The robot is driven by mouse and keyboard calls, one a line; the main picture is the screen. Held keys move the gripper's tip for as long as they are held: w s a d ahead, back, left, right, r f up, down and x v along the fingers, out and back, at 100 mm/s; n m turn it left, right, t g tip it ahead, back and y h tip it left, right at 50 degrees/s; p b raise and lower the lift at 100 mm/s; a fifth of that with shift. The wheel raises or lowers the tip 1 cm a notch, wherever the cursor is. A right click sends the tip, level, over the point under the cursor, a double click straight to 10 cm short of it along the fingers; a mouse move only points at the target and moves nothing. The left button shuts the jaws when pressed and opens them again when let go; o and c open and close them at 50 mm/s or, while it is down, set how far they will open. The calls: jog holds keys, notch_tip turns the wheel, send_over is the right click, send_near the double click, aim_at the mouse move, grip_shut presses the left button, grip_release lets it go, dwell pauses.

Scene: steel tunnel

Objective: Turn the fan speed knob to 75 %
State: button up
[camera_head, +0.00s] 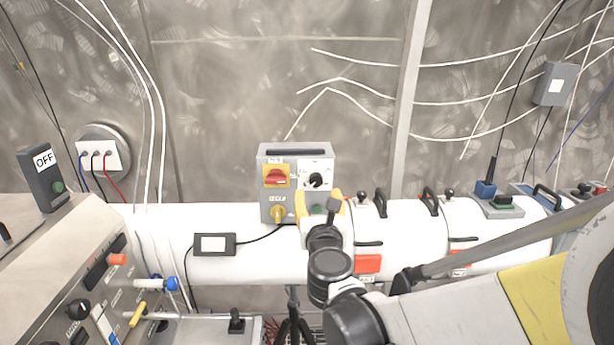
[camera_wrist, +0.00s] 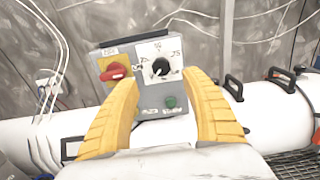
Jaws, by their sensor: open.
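The fan speed knob (camera_wrist: 160,68) is a black knob on a white dial plate on the front of a grey control box (camera_wrist: 146,106). In the wrist view the plate shows a mark that reads 75 at its right. The box also carries a red switch on a yellow plate (camera_wrist: 115,71) and a green button (camera_wrist: 170,102). The knob also shows in the head view (camera_head: 316,180). My gripper (camera_wrist: 160,92) has two yellow fingers, spread open and empty on either side of the box's front. The knob lies between them in the picture, and no contact shows.
The control box stands on a white horizontal pipe (camera_head: 215,266) with black handles and red labels. A small black display box (camera_head: 214,244) is on the pipe to the left. A console with knobs (camera_head: 65,270) fills the lower left. Cables hang along the steel wall.

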aim_at(316, 180)
jog(key=w, duration=0.6)
jog(key=w+b, duration=0.1)
jog(key=w, duration=0.2)
jog(key=shift+w+d, duration=0.25)
jog(key=c, duration=1.2)
